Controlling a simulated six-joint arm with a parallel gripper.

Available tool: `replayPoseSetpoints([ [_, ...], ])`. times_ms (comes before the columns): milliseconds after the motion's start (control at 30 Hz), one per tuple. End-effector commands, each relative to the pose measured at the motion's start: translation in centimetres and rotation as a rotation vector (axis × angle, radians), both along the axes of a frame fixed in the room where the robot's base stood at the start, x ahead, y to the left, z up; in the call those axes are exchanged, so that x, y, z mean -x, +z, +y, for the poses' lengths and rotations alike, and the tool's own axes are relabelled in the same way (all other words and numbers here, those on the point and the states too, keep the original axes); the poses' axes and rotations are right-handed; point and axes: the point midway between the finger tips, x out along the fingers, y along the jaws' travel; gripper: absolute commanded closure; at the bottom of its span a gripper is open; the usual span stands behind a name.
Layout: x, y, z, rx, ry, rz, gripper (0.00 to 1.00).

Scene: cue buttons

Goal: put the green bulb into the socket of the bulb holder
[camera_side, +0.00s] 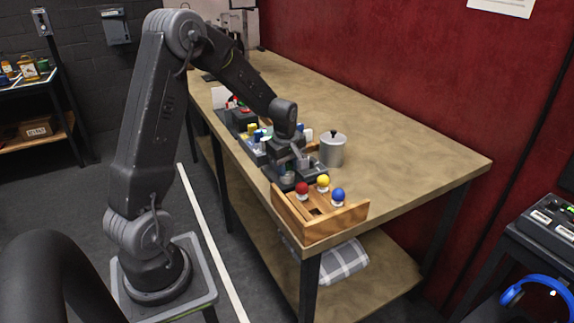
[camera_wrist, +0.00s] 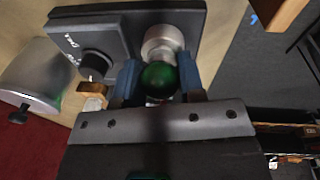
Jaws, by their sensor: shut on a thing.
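My gripper (camera_wrist: 159,76) is shut on the green bulb (camera_wrist: 160,80), with a blue-grey finger on either side of it in the wrist view. The bulb holder (camera_wrist: 187,15) is a dark panel with a black knob and a silver round socket (camera_wrist: 160,38). The socket shows just above the bulb in the wrist view, and the bulb partly overlaps it. I cannot tell whether the bulb touches the socket. In the side view, my gripper (camera_side: 288,178) is low over the table's near edge, beside the dark holder (camera_side: 318,172). The green bulb is not clear there.
A wooden rack (camera_side: 318,226) with red (camera_side: 302,189), yellow (camera_side: 323,182) and blue (camera_side: 338,195) bulbs stands at the table corner, close to my gripper. A metal canister (camera_side: 333,150) stands behind the holder. Several small items crowd the left edge. The table's right side is clear.

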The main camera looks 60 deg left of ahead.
Motion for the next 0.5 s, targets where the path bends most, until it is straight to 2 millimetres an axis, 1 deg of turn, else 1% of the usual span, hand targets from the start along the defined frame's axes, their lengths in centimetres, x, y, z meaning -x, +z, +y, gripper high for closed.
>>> replayPoseSetpoints([
  [33, -0.01, 0.01, 0.0, 0.0, 0.0, 0.0, 0.86],
  [67, -0.01, 0.02, 0.0, 0.0, 0.0, 0.0, 0.61],
  [100, -0.01, 0.02, 0.0, 0.0, 0.0, 0.0, 0.57],
  [333, -0.02, 0.03, 0.01, 0.0, 0.0, -0.001, 0.35],
  [500, -0.02, 0.03, 0.01, 0.0, 0.0, -0.001, 0.34],
])
